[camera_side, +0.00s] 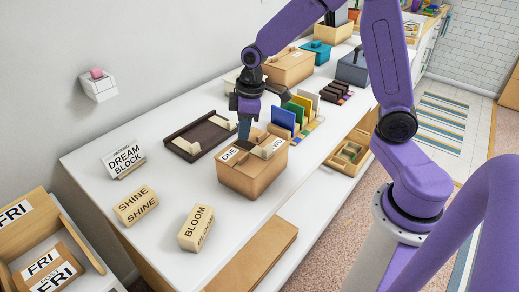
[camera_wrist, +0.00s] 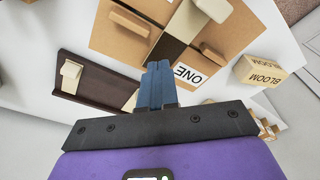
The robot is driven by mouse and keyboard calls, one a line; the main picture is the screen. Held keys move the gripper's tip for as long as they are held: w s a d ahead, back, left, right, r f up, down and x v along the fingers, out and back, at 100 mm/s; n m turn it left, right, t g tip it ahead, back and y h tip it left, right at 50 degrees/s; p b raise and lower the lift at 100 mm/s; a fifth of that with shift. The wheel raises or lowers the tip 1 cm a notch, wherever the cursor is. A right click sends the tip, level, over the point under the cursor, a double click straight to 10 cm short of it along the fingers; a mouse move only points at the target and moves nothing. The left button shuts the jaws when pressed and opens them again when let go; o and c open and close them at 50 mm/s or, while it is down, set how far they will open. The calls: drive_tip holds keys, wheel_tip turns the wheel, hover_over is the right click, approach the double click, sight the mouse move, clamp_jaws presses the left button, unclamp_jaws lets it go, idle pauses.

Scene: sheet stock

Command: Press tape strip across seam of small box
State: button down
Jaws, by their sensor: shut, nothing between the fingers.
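I cannot tell whether this band is the open seam or a strip. My gripper (camera_side: 244,130) is shut and empty, pointing down at the box's back edge by the ONE label. Contact is unclear. I cannot identify a separate tape strip.
A dark tray (camera_side: 181,134) with pale blocks lies left of the box. Coloured upright cards (camera_side: 284,119) stand behind it.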

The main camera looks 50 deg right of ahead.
sight(245, 143)
wheel_tip(245, 143, up, 8)
drive_tip(key=shift+f, duration=0.25)
idle(0.6)
drive_tip(key=s+f+n+g, duration=0.1)
drive_tip(key=s+f+n, duration=0.1)
drive_tip(key=s, duration=2.4)
drive_tip(key=shift+s+a+f+n+h, duration=0.2)
drive_tip(key=shift+a+n+h, duration=0.2)
drive_tip(key=shift+n, duration=0.4)
drive_tip(key=c, duration=1.8)
unclamp_jaws()
drive_tip(key=shift+w+r, duration=0.1)
drive_tip(key=shift+w, duration=0.05)
